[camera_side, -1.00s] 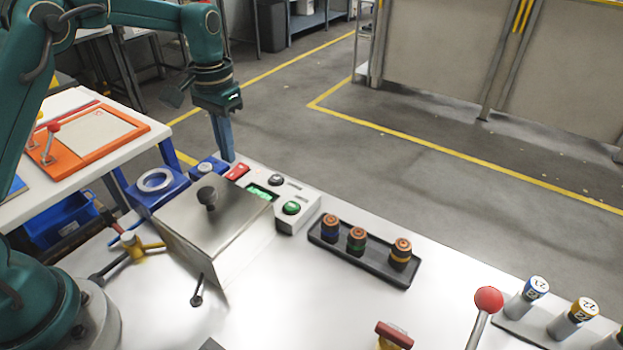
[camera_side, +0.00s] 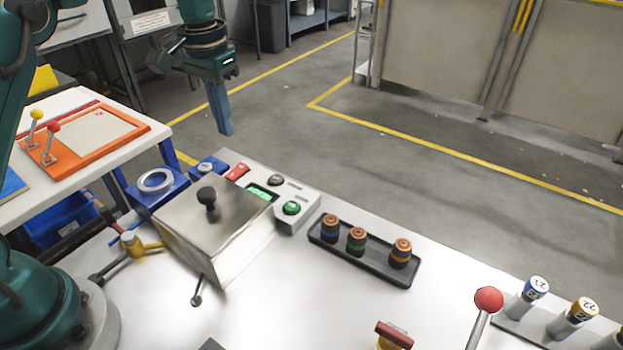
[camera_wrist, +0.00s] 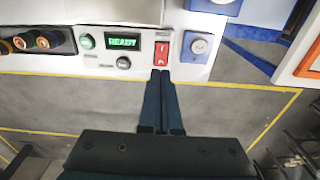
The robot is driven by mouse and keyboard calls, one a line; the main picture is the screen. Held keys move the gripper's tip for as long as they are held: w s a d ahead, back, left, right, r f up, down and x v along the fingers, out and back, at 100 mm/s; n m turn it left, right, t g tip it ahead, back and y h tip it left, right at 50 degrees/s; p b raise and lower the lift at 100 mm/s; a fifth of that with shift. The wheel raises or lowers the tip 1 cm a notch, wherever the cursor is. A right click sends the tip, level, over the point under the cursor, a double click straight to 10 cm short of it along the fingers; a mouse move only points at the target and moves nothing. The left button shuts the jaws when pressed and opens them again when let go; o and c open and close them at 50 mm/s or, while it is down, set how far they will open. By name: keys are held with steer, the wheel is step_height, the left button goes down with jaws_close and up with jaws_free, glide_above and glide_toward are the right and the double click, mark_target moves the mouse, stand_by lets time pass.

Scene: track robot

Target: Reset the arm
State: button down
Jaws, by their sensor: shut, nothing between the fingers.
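My gripper (camera_side: 226,132) hangs above and behind the far edge of the white table, with its blue fingers pointing down. The fingers are together with nothing between them. In the wrist view my gripper (camera_wrist: 161,74) shows shut, its tips in line with the red switch (camera_wrist: 162,45) on the control panel. The white control panel (camera_side: 310,203) carries the red switch, a green-lit display (camera_side: 262,192), a black knob and a green button (camera_side: 292,208). In the wrist view the display (camera_wrist: 123,41) reads READY.
A metal box with a black-knobbed lid (camera_side: 190,225) stands before the panel. A dark tray (camera_side: 350,262) holds several ringed cylinders. A red-knobbed lever (camera_side: 488,299) stands at the lower right, beside capped cylinders. A side table with an orange board (camera_side: 70,160) is at left. Open floor lies behind.

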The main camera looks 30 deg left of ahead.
steer(key=s+d+r+t, duration=0.3)
steer(key=s+d+r, duration=0.1)
steer(key=s+r, duration=0.55)
steer(key=s+d+f+t, duration=0.1)
steer(key=s+f+t, duration=0.1)
steer(key=s+f, duration=0.4)
steer(key=s, duration=0.4)
steer(key=shift+s+d+f, duration=0.3)
steer(key=shift+d+f, duration=0.05)
steer(key=shift+d, duration=0.05)
